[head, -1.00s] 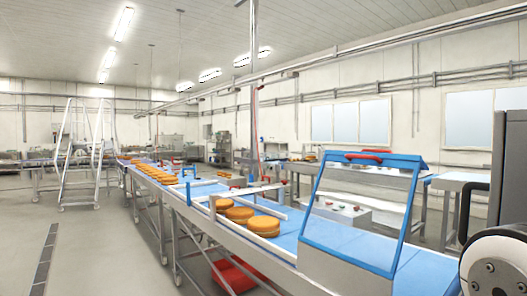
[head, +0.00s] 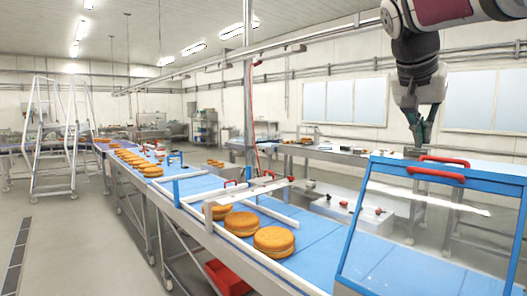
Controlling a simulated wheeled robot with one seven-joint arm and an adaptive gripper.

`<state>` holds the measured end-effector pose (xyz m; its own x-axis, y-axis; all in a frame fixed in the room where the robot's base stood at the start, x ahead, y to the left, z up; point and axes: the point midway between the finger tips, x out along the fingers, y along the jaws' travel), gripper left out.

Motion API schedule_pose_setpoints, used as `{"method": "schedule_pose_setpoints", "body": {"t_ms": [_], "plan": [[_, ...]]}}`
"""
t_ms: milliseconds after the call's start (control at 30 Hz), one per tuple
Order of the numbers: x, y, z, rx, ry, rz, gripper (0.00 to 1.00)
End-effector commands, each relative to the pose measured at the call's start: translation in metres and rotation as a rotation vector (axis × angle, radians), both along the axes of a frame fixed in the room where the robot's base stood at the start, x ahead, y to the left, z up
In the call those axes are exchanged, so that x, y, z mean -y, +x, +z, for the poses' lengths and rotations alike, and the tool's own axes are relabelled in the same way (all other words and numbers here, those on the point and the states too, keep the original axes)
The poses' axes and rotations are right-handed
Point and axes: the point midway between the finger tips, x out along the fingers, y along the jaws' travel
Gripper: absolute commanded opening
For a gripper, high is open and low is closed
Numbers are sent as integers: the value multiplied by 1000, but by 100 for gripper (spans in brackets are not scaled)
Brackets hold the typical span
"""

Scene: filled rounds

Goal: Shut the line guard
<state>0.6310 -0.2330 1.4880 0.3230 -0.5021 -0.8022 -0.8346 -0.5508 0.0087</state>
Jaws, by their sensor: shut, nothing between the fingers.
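The line guard (head: 352,238) is a blue-framed clear panel over the conveyor at the right in the head view. It stands tilted, its upper edge raised well above the belt, and its lower right part runs out of the picture. A red handle (head: 436,174) sits on its top edge, with a second red bar (head: 443,159) just behind. My gripper (head: 421,143) hangs from above, pointing down, with its fingers shut and empty. In the picture it is just above the handles; I cannot tell the exact depth gap.
The blue conveyor belt (head: 320,245) runs from front right to back left, carrying several orange-brown rounds (head: 274,241). A post (head: 248,110) and white guide rails stand along it. A red crate (head: 229,279) lies below.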

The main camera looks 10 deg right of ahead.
Motion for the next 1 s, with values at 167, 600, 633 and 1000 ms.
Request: {"method": "schedule_pose_setpoints", "body": {"t_ms": [167,600,633,1000], "plan": [[17,3,9,18,-8,-52,0],[56,25,-50,15,-6,-51,0],[59,28,-55,15,-6,-51,0],[90,47,-87,18,-9,-49,0]]}}
